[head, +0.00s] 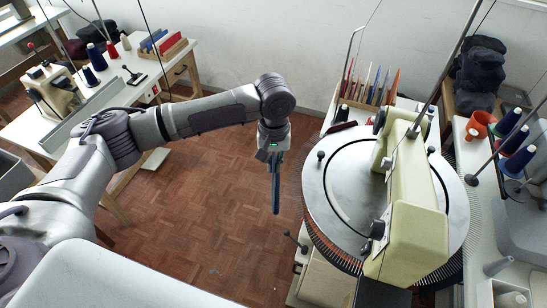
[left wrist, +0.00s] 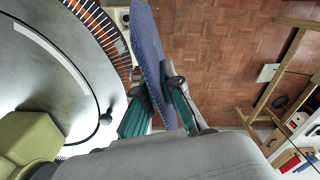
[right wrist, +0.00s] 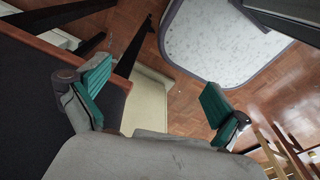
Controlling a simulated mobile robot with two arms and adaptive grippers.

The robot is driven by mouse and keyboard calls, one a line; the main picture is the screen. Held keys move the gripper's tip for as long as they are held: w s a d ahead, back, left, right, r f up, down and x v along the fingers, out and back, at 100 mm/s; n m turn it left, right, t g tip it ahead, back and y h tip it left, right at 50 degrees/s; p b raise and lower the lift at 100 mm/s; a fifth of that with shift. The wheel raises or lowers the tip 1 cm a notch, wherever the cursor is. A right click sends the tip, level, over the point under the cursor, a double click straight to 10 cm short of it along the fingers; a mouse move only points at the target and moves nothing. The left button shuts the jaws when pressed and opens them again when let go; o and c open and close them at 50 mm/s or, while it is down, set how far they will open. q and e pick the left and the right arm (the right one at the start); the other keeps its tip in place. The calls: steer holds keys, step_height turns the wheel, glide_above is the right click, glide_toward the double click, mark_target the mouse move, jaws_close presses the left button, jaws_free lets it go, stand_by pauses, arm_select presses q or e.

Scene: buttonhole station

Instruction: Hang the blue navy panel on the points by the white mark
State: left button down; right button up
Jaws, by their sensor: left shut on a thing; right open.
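My left gripper (head: 273,158) is shut on the blue navy panel (head: 276,195), which hangs down edge-on in the head view. In the left wrist view the panel (left wrist: 146,45) stands up between the fingers (left wrist: 158,98) and lies just beside the points (left wrist: 100,28) in the picture. The round metal dial (head: 328,195) is to the right of the panel, with points around its rim (head: 322,238). A pale curved strip (left wrist: 38,43) shows on the dial; I cannot tell if it is the white mark. My right gripper (right wrist: 154,98) is open and empty.
The cream machine head (head: 408,225) stands over the dial. Knobs (head: 320,156) rise near the dial's edge. A rack of coloured panels (head: 370,88) is behind it. Thread cones (head: 508,122) stand on the right table. Open parquet floor (head: 215,180) lies left of the panel.

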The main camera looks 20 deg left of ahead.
mark_target(278, 191)
arm_select(q)
steer(key=f+b, duration=0.3)
steer(key=b, duration=0.1)
steer(key=shift+d+f, duration=0.3)
steer(key=f+b, duration=0.2)
steer(key=b, duration=0.1)
steer(key=f+b, duration=0.2)
steer(key=b, duration=0.1)
steer(key=f+b, duration=0.3)
steer(key=shift+w+d, duration=0.1)
steer(key=shift+d, duration=0.2)
steer(key=shift+w+d+r+p, duration=0.15)
steer(key=shift+d+r+p, duration=0.05)
steer(key=shift+d+p, duration=0.3)
steer(key=shift+w+d+r+p, duration=0.1)
steer(key=shift+d+r+p, duration=0.05)
steer(key=shift+d+p, duration=0.25)
arm_select(e)
step_height(278, 191, down, 12)
steer(key=shift+d+r, duration=0.2)
steer(key=shift+d, duration=0.2)
steer(key=shift+w, duration=0.1)
arm_select(q)
steer(key=shift+w+d, duration=0.15)
steer(key=shift+d, duration=0.3)
arm_select(e)
steer(key=shift+d+r, duration=0.25)
steer(key=shift+d, duration=0.05)
